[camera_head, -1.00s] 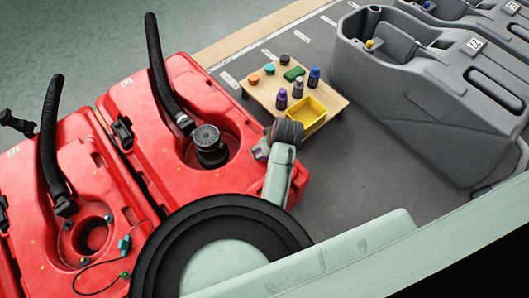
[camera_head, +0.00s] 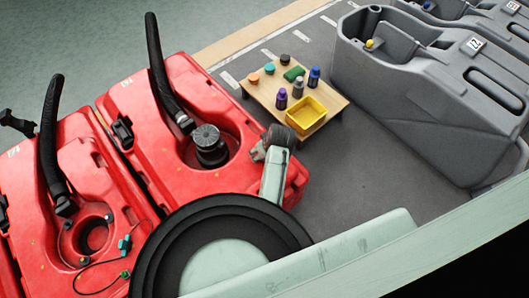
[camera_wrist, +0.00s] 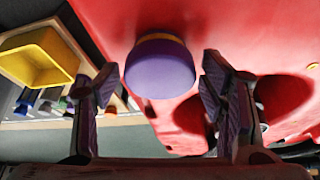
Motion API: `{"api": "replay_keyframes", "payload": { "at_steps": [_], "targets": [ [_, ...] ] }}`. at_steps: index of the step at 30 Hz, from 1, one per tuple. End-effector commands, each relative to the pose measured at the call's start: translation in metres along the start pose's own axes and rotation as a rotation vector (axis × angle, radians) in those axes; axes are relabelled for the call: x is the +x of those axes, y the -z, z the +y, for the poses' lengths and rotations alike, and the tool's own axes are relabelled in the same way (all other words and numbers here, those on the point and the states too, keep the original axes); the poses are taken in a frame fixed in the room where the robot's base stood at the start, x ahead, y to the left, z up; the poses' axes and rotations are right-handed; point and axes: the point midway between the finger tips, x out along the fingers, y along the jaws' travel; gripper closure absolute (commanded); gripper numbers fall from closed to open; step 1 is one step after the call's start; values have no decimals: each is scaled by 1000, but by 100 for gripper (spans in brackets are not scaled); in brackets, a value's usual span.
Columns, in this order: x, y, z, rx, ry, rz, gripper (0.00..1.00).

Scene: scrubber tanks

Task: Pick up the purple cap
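The purple cap (camera_wrist: 160,68) shows in the wrist view as a round purple disc with a yellow band behind it, against the red tank (camera_wrist: 245,35). My gripper (camera_wrist: 158,78) is open, with one finger on each side of the cap and a visible gap to both. Whether the fingertips reach as deep as the cap cannot be told.
Grey tanks (camera_head: 400,90) stand at the right. Dark floor (camera_head: 350,165) lies clear between.

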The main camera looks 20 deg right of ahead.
Motion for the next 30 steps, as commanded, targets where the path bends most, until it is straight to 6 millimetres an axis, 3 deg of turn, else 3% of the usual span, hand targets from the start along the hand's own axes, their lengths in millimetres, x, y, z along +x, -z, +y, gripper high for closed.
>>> {"api": "replay_keyframes", "payload": {
  "at_steps": [15,24,30],
  "targets": [
    [0,0,0,0,0,0,71],
    [-2,2,0,-1,0,0,71],
    [-14,16,-3,-2,0,1,71]
  ]
}}
